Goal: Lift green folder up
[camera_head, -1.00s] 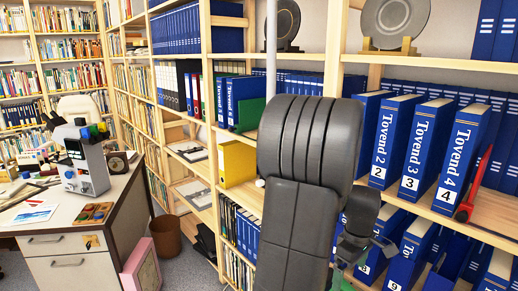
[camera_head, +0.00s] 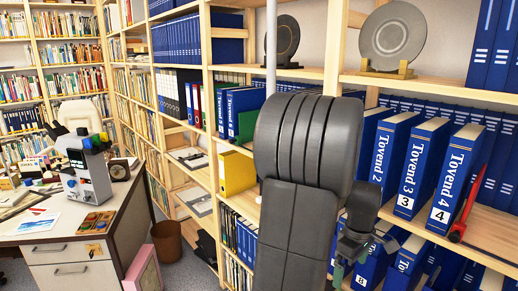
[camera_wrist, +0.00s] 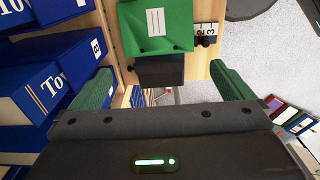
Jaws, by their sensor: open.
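In the wrist view a green folder (camera_wrist: 155,22) with a white label shows at the top, ahead of my gripper (camera_wrist: 160,86). The green-padded jaws are apart, to the left and right of the picture's middle, and nothing is held between them. A dark block shows just below the folder in the picture. In the head view a green folder (camera_head: 247,126) stands on a shelf beside blue binders; I cannot tell if it is the same one. My own arm hides much of the gripper and the shelf there.
Blue Tovend binders (camera_head: 450,175) stand on the right shelf, and more blue binders (camera_wrist: 45,90) crowd the wrist view's left. A red object (camera_head: 462,222) lies beside binder 4. Open floor (camera_wrist: 270,65) shows right of the shelf. A desk (camera_head: 115,205) stands at the left.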

